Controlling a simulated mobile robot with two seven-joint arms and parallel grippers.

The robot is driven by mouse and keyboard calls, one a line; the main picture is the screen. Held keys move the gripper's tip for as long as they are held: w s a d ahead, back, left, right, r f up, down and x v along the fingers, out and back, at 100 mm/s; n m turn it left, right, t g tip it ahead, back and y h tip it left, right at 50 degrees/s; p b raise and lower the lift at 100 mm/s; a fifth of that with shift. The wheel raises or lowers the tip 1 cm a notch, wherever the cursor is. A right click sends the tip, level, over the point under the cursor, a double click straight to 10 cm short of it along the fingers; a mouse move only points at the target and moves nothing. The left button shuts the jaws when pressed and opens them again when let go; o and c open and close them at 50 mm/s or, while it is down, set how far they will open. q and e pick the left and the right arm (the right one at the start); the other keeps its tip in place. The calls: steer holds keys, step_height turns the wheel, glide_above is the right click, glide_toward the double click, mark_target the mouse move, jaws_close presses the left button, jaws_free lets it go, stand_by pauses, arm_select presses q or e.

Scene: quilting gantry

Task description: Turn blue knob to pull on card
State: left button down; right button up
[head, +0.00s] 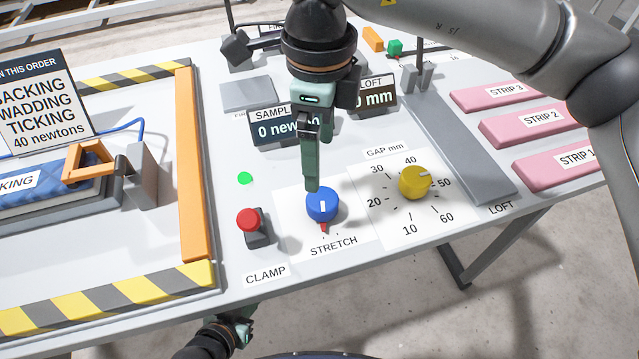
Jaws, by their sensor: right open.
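The blue knob (322,205) sits on the white STRETCH card (300,240), with its white line facing a red pointer mark on the card. My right gripper (316,181) points down just behind the knob, its fingertips close to the knob's back edge. It is open and holds nothing; its fingers are seen nearly edge-on, and I cannot tell whether they touch the knob. The SAMPLE display (275,131) reads 0 and is partly hidden by the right gripper. My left gripper (240,327) shows only partly at the bottom edge, below the table; its fingers are unclear.
A red CLAMP lever (248,219) stands left of the knob, near a green light (245,178). A yellow GAP knob (414,182) is to the right. An order sign (42,105) stands at the left. Pink strips (522,126) lie at the right.

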mark_target(319, 198)
step_height(319, 198, down, 10)
steer(key=shift+s+r, duration=0.1)
steer(key=shift+r, duration=0.05)
steer(key=shift+f, duration=0.7)
steer(key=shift+c, duration=0.3)
